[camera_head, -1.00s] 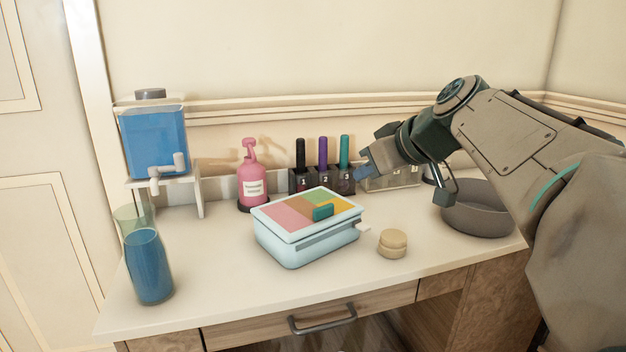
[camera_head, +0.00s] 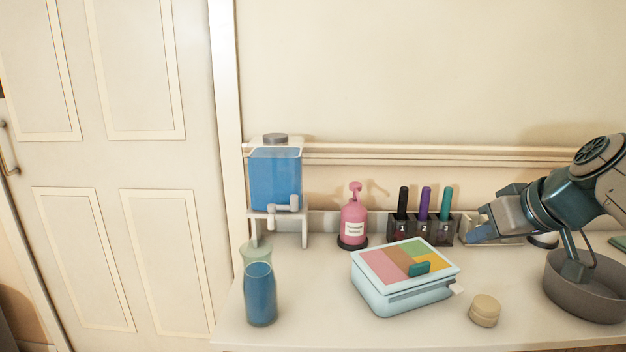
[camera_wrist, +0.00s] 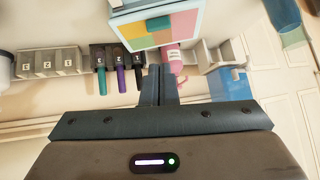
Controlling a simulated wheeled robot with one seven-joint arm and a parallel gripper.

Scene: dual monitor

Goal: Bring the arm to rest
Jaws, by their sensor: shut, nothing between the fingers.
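My gripper (camera_head: 478,233) is at the right of the head view, raised above the desk on my arm. It is shut and empty. In the wrist view my gripper's fingers (camera_wrist: 158,84) are together, pointing toward the marker holder and the pink bottle. In the head view it is right of the numbered marker holder (camera_head: 420,230) and above and right of the light blue box (camera_head: 400,297) with a coloured lid. Whether it touches anything behind it cannot be told.
A drink dispenser (camera_head: 275,180) and a glass of blue liquid (camera_head: 261,295) stand at the left. A pink pump bottle (camera_head: 354,222) stands mid-desk. A beige round container (camera_head: 485,311) is at the front, and a grey bowl (camera_head: 590,295) sits under my arm. Bare desk (camera_head: 315,310) lies between glass and box.

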